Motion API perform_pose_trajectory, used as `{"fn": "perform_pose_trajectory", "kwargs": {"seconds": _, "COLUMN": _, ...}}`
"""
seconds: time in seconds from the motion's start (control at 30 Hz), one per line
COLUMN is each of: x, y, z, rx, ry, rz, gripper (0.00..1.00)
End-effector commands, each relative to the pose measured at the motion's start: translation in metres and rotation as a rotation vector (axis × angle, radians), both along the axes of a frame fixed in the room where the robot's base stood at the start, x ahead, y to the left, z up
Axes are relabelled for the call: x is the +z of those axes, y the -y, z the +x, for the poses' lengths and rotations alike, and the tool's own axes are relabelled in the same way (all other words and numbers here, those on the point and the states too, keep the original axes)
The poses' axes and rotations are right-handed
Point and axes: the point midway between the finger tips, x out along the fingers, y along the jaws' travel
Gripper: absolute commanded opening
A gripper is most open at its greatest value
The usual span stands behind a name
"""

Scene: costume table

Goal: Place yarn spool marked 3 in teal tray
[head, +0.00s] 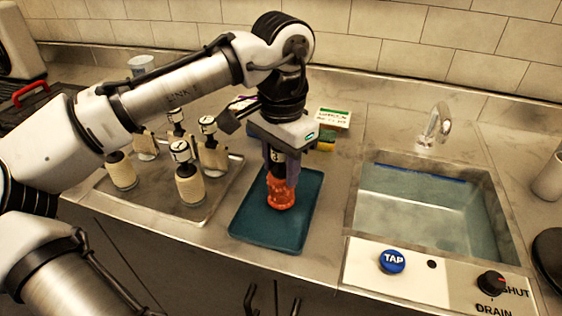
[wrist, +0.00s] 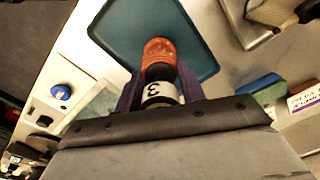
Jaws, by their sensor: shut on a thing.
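The yarn spool marked 3 (wrist: 160,55) has orange-red yarn and a black and white top with the numeral. In the head view the spool (head: 281,191) is upright over the teal tray (head: 252,228). My gripper (head: 282,167) is shut on its top from above; in the wrist view the fingers (wrist: 160,92) stand on both sides of it. The tray (wrist: 112,30) lies behind the spool in that view. I cannot tell whether the spool's base touches the tray floor. Nothing else is in the tray.
Several cream spools (head: 190,186) stand on a metal tray (head: 160,214) to the left. A sink (head: 425,215) with water and a tap button (head: 392,262) are to the right. A sponge (head: 326,146) and a small card (head: 334,118) lie behind.

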Motion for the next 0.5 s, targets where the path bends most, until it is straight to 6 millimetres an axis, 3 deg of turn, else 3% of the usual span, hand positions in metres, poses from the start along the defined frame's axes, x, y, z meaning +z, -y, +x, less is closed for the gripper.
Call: {"fn": "perform_pose_trajectory", "kwargs": {"seconds": 0.5, "x": -0.0082, "y": 0.0002, "z": -0.0002, "rx": -0.001, "ry": -0.001, "rz": -0.001, "gripper": 0.00}}
